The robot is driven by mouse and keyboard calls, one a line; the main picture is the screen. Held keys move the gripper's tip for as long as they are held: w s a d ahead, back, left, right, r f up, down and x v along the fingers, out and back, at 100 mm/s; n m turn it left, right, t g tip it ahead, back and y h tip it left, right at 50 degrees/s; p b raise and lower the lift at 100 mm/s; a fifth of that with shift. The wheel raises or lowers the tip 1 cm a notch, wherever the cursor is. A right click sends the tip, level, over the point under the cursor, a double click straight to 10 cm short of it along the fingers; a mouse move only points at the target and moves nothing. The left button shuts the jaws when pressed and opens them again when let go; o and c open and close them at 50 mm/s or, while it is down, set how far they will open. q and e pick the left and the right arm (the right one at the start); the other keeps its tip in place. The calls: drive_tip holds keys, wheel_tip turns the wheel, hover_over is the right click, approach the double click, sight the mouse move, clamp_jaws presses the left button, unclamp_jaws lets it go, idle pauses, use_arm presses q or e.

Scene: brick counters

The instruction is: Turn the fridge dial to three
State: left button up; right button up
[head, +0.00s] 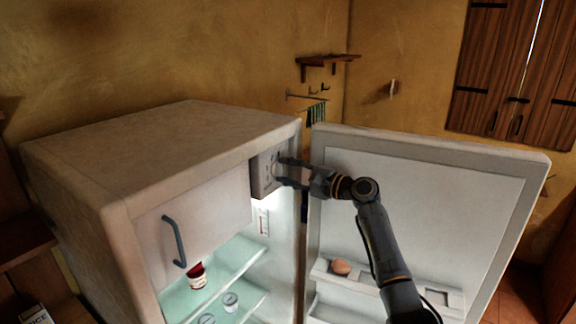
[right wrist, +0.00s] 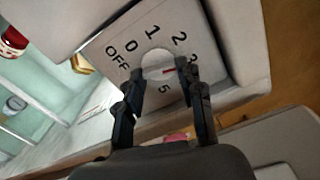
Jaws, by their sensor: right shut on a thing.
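My right gripper (right wrist: 160,74) is shut on the dial, one finger on each side. In the head view my right gripper (head: 281,172) reaches from the right to the dial panel (head: 262,178) at the fridge's upper inside corner. My left gripper is not in view.
The fridge (head: 170,150) stands open, its door (head: 430,190) swung right behind my right arm. A freezer flap (head: 205,230) with a handle is left of the panel. A red-lidded jar (head: 197,282) stands on a glass shelf. An egg (head: 341,267) sits in the door rack.

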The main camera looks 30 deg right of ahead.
drive_tip(key=shift+m+p, duration=0.4)
drive_tip(key=shift+m, duration=0.3)
drive_tip(key=o, duration=1.2)
drive_tip(key=shift+c, duration=0.2)
drive_tip(key=v, duration=1.2)
drive_tip(key=shift+f, duration=0.15)
